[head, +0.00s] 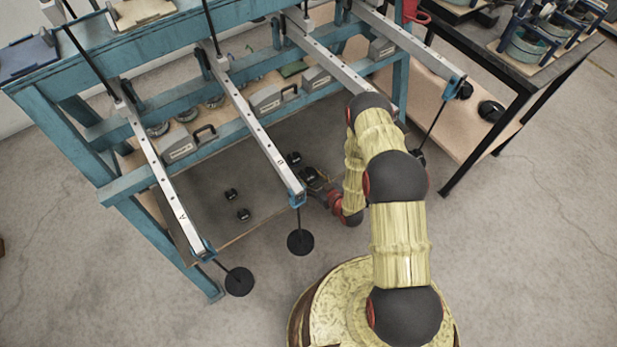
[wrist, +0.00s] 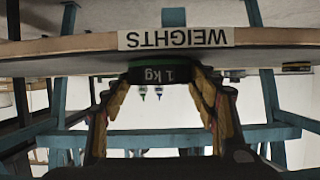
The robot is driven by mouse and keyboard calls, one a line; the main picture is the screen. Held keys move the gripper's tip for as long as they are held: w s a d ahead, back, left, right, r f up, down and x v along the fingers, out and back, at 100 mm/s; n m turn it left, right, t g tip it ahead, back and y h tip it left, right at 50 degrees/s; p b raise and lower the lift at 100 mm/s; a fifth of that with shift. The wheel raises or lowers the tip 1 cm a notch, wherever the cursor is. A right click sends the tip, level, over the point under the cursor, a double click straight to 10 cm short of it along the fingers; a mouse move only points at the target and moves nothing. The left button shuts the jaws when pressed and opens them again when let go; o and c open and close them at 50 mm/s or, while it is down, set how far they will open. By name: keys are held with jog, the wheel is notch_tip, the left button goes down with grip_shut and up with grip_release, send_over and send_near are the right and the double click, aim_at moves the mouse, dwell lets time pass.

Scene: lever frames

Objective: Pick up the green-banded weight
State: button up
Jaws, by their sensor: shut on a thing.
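The green-banded weight (wrist: 160,73) is a short black piece marked "1 kg". It sits between the two fingers of my gripper (wrist: 163,84) in the wrist view, which is upside down. My gripper is shut on it from both sides. In the head view my gripper (head: 320,184) is over the low brown shelf, just right of the end of the beam marked B. Whether the weight touches the shelf or hangs just above it, I cannot tell.
A yellow-banded weight (wrist: 297,68) stands beside it on the shelf marked "WEIGHTS" (wrist: 177,38). Other dark weights (head: 243,214) lie on the left of the shelf. Lever beams (head: 262,130) with hanging black discs (head: 300,243) jut over it. The floor in front is open.

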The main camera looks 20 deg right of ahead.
aim_at(310, 177)
jog(key=c, duration=0.5)
jog(key=shift+w, duration=0.1)
jog(key=shift+r+p, duration=0.3)
jog(key=shift+r, duration=0.25)
notch_tip(310, 177, up, 2)
jog(key=shift+r+p, duration=0.1)
jog(key=shift+p, duration=0.45)
jog(key=s+d+r+p, duration=0.6)
jog(key=s+d+r, duration=0.1)
jog(key=s+r, duration=0.4)
jog(key=shift+s+d+r+p, duration=0.35)
jog(key=shift+d+r, duration=0.05)
jog(key=shift+r, duration=0.5)
